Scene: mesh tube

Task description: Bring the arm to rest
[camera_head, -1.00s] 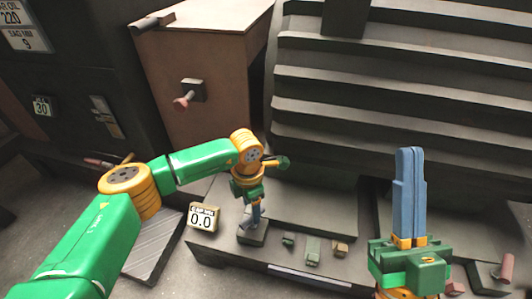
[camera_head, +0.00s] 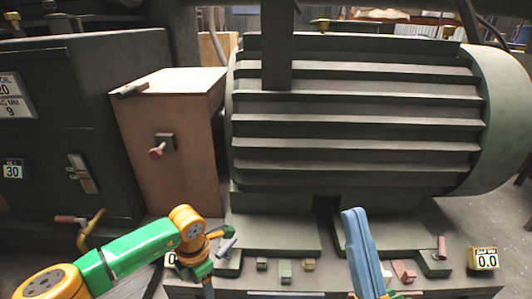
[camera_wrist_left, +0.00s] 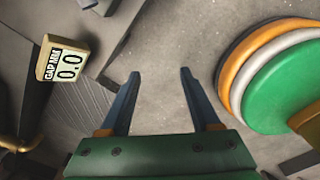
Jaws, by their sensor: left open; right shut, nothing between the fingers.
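My left arm (camera_head: 125,250) reaches in from the left in the head view and bends down at the wrist. The left gripper's fingers are mostly cut off by the bottom edge there. In the left wrist view my left gripper (camera_wrist_left: 160,73) is open and empty, its two blue fingers apart over bare grey floor. My right gripper (camera_head: 353,212) stands at bottom centre-right in the head view. Its blue fingers point up, lean slightly left, and are pressed together with nothing between them. The rest of the right arm is below the picture.
A large ribbed motor (camera_head: 350,125) on feet fills the back. A brown cabinet (camera_head: 175,130) with a red-tipped knob stands left of it. Small blocks (camera_head: 285,270) lie on the base's front.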

